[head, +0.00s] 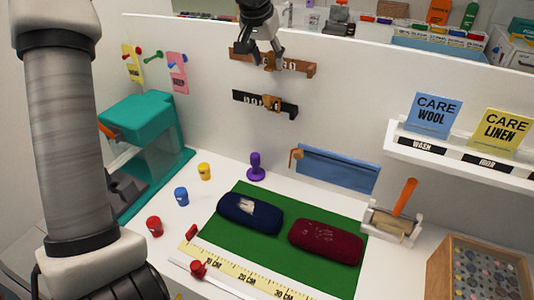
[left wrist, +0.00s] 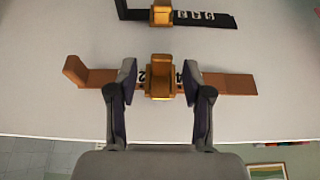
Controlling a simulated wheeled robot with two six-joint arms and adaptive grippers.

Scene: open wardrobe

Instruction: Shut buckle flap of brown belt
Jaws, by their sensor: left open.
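The brown belt (head: 301,67) is fixed to the upright white panel at the upper middle of the head view. It also spans the left wrist view (left wrist: 230,83). Its golden-brown buckle with flap (left wrist: 160,80) sits at mid-belt, beside white digits; I cannot tell the flap's exact angle. My left gripper (head: 267,54) is in front of this buckle. In the left wrist view my left gripper (left wrist: 158,86) is open, one finger on each side of the buckle, with small gaps visible and nothing held. The fingers partly cover the belt. My right gripper does not show.
A black belt (head: 284,107) with a similar buckle hangs just below. A care-card shelf (head: 450,160) juts out at right. Blue and dark red rolls lie on a green mat (head: 285,267). A teal machine (head: 140,118) stands left. The panel around the belts is clear.

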